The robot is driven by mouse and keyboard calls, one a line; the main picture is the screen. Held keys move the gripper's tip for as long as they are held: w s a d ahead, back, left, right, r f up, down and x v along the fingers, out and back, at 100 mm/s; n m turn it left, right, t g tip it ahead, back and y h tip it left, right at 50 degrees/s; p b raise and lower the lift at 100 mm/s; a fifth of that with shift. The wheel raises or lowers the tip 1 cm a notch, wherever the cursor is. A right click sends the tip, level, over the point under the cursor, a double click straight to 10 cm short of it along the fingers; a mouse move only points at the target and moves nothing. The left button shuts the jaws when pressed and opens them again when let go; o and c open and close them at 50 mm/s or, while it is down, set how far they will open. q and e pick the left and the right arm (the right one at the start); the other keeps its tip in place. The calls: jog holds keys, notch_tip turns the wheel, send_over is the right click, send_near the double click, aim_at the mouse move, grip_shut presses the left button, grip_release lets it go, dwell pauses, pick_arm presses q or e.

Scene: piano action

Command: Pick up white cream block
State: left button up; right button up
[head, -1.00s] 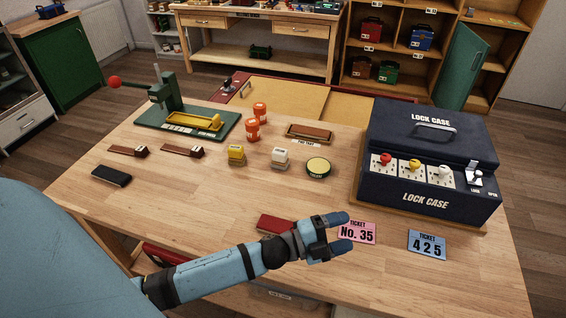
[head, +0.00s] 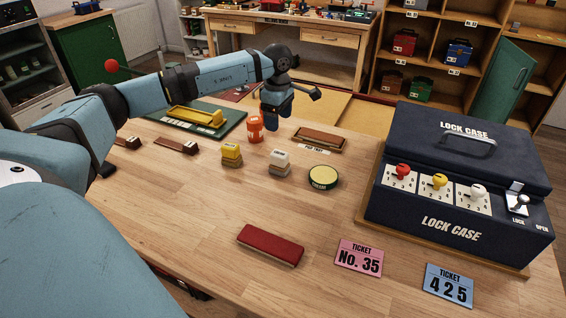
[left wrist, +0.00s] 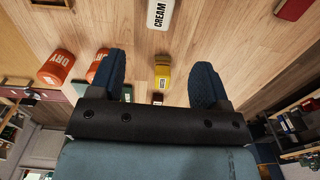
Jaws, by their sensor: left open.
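The white cream block (head: 280,158) stands on the wooden table, between a yellow block and a round tin. In the left wrist view the white block (left wrist: 160,14), lettered CREAM, shows at the top edge, partly cut off. My left gripper (head: 277,112) is open and empty, pointing down above the table, behind the white block in the head view and apart from it. In the left wrist view its two fingers (left wrist: 158,85) are spread, with the yellow block seen between them. My right gripper is not in view.
The yellow block (head: 232,154) stands left of the white one, the round tin (head: 323,177) right. A navy lock case (head: 455,190) fills the right side.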

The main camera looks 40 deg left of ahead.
pick_arm(q)
send_over(279, 153)
notch_tip(279, 153, down, 7)
jog(key=shift+s+a+f, duration=0.1)
jog(key=shift+s+f, duration=0.05)
jog(key=shift+d+f, duration=0.2)
jog(key=shift+f, duration=2.9)
jog(key=shift+r, duration=0.1)
jog(key=c, duration=1)
